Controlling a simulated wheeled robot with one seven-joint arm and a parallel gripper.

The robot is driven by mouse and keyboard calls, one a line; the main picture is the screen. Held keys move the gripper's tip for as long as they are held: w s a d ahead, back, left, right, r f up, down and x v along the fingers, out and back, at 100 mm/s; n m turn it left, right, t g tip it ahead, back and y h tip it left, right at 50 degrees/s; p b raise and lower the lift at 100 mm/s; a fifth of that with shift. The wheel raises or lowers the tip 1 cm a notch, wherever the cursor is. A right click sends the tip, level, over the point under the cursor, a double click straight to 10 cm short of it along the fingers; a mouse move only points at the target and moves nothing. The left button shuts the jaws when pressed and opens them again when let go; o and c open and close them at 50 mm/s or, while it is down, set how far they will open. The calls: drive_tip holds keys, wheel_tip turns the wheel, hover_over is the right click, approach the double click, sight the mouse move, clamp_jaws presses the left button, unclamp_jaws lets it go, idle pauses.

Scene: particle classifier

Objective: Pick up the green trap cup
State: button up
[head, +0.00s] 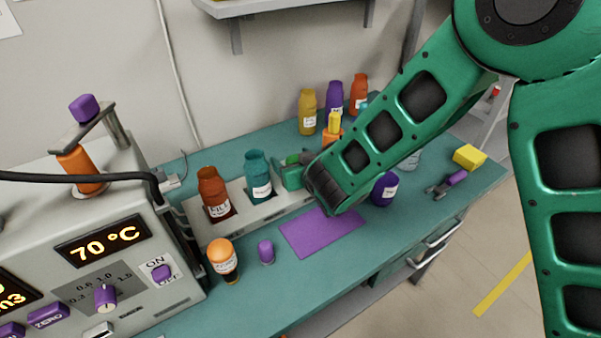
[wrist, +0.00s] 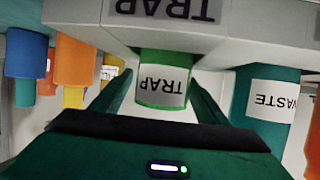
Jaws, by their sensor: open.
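The green trap cup (wrist: 150,99) shows in the wrist view with a white TRAP label, under a light block edge also marked TRAP. My gripper (wrist: 160,84) is open, with one dark green finger on each side of the cup. Whether the fingers touch it cannot be told. In the head view my gripper (head: 298,172) is at the right end of the light grey rack (head: 270,208), and my arm hides most of the cup there.
A teal waste bottle (head: 258,177) and a brown-orange fill bottle (head: 214,192) stand in the rack beside my gripper. Several coloured bottles stand behind my arm. A purple mat (head: 318,233), purple cap (head: 266,252) and orange-topped vial (head: 222,258) are in front.

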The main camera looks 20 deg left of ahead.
drive_tip(key=c, duration=1.2)
drive_tip(key=shift+o, duration=0.2)
drive_tip(key=shift+r, duration=0.1)
